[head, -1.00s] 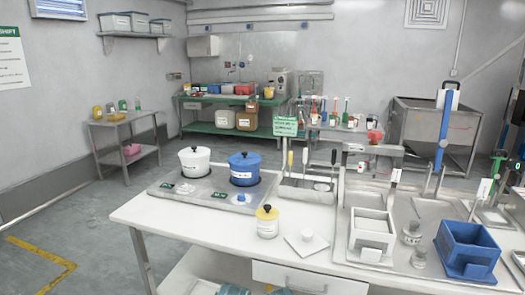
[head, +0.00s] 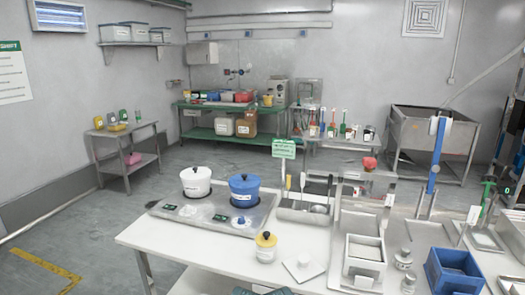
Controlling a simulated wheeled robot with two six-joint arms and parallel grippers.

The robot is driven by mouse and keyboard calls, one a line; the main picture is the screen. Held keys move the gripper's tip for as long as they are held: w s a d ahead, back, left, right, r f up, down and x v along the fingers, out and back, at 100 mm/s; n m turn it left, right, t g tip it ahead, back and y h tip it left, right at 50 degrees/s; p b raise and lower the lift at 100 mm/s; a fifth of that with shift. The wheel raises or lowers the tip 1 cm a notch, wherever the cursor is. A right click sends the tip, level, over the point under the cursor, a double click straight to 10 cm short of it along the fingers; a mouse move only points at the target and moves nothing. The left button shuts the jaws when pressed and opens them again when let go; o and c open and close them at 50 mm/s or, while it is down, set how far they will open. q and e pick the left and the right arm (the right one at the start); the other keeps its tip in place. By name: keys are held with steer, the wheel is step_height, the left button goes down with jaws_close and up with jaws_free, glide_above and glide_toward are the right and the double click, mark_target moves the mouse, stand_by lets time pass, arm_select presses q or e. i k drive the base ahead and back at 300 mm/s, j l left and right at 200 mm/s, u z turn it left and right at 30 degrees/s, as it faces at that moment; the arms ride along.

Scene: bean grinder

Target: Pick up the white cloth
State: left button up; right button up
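I cannot make out a white cloth for certain in the head view. A flat white square piece (head: 303,267) with a small raised knob lies on the white worktable (head: 190,255), near its front edge. It looks more like a rigid plate or lid than a cloth. Neither of my grippers is in view.
A white pot (head: 196,183) and a blue pot (head: 244,189) stand on a metal stove unit. The floor at left is clear.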

mark_target(355, 251)
steer(key=i+j, duration=0.45)
steer(key=i, duration=0.2)
steer(key=i+j, duration=0.45)
steer(key=i, duration=0.2)
steer(key=z, duration=1.8)
